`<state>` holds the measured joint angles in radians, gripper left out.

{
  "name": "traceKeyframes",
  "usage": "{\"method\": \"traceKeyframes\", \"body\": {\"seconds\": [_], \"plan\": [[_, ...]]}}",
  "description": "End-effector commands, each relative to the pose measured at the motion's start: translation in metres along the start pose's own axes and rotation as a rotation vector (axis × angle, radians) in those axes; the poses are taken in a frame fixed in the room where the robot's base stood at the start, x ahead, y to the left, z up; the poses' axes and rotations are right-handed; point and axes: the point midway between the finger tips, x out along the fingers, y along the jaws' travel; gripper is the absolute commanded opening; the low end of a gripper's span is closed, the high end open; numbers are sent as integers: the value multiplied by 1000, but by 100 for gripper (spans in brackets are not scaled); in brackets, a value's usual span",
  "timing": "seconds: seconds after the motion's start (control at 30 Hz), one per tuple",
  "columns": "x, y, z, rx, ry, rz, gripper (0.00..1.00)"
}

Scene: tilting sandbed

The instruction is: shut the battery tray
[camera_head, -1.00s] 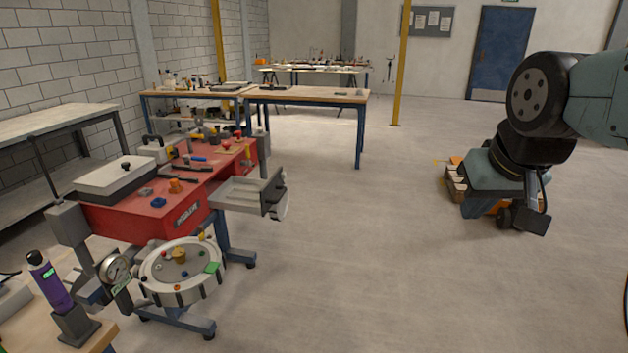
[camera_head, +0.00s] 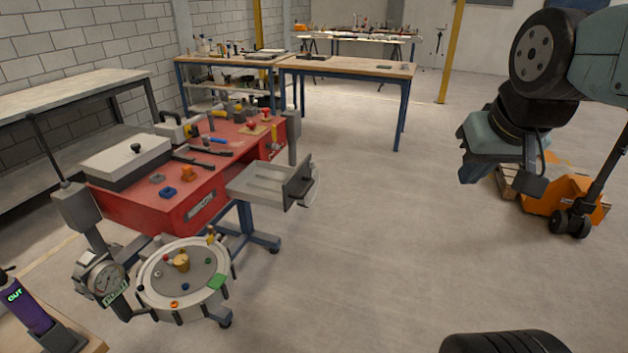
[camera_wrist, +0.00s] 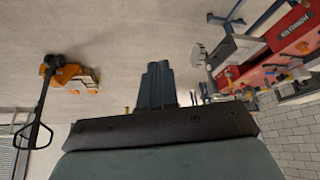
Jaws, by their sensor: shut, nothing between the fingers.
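The battery tray (camera_head: 268,187) is a grey open drawer on the right side of the red sandbed bench (camera_head: 165,217). It sticks out to the right, with a dark front panel (camera_head: 299,186) and a handle at its outer end. It looks empty. In the wrist view, the red bench (camera_wrist: 290,38) shows at the upper right with the grey tray (camera_wrist: 232,50) beside it. My gripper shows in the wrist view (camera_wrist: 158,70), its dark fingers together with nothing between them. It is apart from the tray. In the head view, my arm hangs at the right, well clear of the tray, and the fingertips are not distinct.
An orange pallet jack (camera_head: 565,200) stands on the floor at the right. A round dial table (camera_head: 183,280) and a gauge (camera_head: 103,282) stand in front of the bench. Wooden worktables (camera_head: 345,67) stand behind. The floor right of the tray is clear.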

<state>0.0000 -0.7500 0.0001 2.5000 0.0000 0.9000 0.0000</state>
Motion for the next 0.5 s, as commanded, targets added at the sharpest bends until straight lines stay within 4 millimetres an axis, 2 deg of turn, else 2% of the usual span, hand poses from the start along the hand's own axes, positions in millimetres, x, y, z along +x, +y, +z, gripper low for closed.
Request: {"method": "traceKeyframes", "body": {"seconds": [0.33,0.43,0.5], "plan": [[2,-1,-5,0,0,2,0],[9,-3,-18,1,0,8,0],[18,-14,-32,0,0,13,0]]}}
